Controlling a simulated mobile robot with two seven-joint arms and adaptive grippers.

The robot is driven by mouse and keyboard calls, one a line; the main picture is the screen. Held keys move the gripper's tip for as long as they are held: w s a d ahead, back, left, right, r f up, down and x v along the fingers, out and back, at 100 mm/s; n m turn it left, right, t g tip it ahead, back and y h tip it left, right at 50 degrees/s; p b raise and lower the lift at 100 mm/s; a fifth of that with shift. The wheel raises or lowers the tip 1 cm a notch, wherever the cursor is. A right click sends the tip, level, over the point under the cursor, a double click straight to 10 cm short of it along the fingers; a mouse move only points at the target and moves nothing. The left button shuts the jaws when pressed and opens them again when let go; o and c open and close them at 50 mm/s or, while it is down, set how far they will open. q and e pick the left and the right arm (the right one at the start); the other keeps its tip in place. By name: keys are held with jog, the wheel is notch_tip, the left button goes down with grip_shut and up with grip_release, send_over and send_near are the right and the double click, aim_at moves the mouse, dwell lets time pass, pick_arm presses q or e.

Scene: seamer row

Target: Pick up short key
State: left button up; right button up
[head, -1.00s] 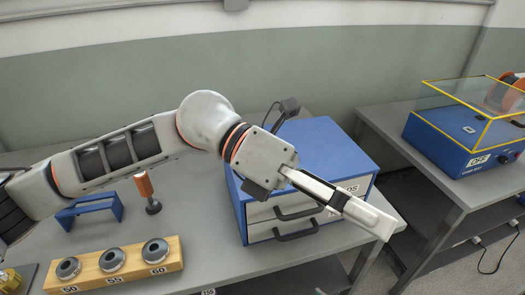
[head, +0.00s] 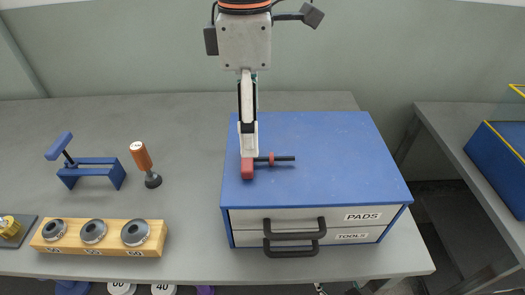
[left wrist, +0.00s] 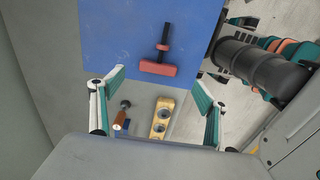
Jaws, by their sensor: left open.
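A small key (head: 283,158) with a red crossbar and a dark shaft with a red collar lies on top of the blue drawer cabinet (head: 330,140), near its left side. My left gripper (head: 249,150) points down over the cabinet, its tips overlapping the key's red bar in the head view. In the left wrist view, its two fingers (left wrist: 160,100) are wide apart with nothing between them. There the key (left wrist: 158,68) lies on the blue top, a little beyond the fingertips. I cannot tell the exact height gap. My right gripper is not in view.
The cabinet has drawers labelled PADS (head: 362,215) and TOOLS (head: 352,236) with black handles. To the left on the grey bench are a wooden block with several round dies (head: 94,251), an orange-handled tool (head: 141,156) and a blue stand (head: 95,172). The cabinet top's right is clear.

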aim_at(268, 159)
pick_arm(q)
jog(key=shift+a+f, duration=0.15)
jog(key=shift+f, duration=0.6)
jog(key=shift+a+f, duration=0.1)
jog(key=shift+f, duration=0.65)
jog(key=shift+w+f, duration=0.15)
jog(key=shift+f, duration=2.2)
jog(key=c, duration=1.2)
